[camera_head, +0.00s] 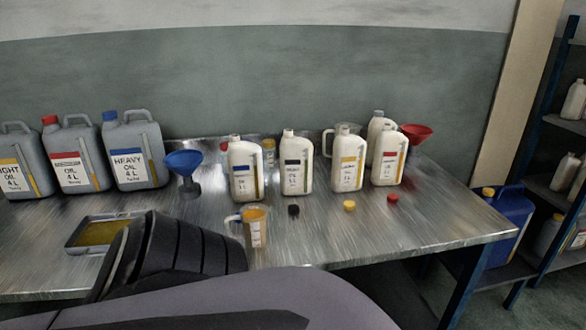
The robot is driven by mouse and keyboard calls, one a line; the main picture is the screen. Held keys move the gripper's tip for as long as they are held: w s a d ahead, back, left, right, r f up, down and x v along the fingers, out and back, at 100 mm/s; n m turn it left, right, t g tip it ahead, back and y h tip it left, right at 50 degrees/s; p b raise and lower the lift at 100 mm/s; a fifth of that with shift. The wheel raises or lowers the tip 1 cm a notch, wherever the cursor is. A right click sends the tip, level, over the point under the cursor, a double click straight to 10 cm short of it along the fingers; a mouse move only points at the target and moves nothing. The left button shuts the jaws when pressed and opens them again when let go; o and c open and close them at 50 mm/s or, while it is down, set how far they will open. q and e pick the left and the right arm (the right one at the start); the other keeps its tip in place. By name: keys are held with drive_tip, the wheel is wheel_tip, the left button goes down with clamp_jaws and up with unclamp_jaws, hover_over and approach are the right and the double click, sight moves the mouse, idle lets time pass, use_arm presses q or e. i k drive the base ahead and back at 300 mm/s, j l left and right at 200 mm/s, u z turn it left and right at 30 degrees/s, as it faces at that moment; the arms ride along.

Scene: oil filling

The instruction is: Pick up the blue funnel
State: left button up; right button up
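The blue funnel (184,161) stands upright on the metal table (350,225), wide mouth up, its lower part dark. It is just right of the grey HEAVY OIL canister (136,153) and left of a white bottle with a blue label (245,172). Nothing holds it. Neither of my grippers can be made out in the head view. Only dark and grey parts of my own arm show at the lower left and bottom centre, in front of the table.
A tray of yellow liquid (78,246) and a measuring jug (254,228) sit near the front edge. Several grey canisters stand left, several white bottles right. A red funnel (416,132) stands behind the right bottles. Loose caps (349,206) lie before them. The right table surface is clear.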

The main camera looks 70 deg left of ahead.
sight(184, 162)
drive_tip(key=u, duration=2.1)
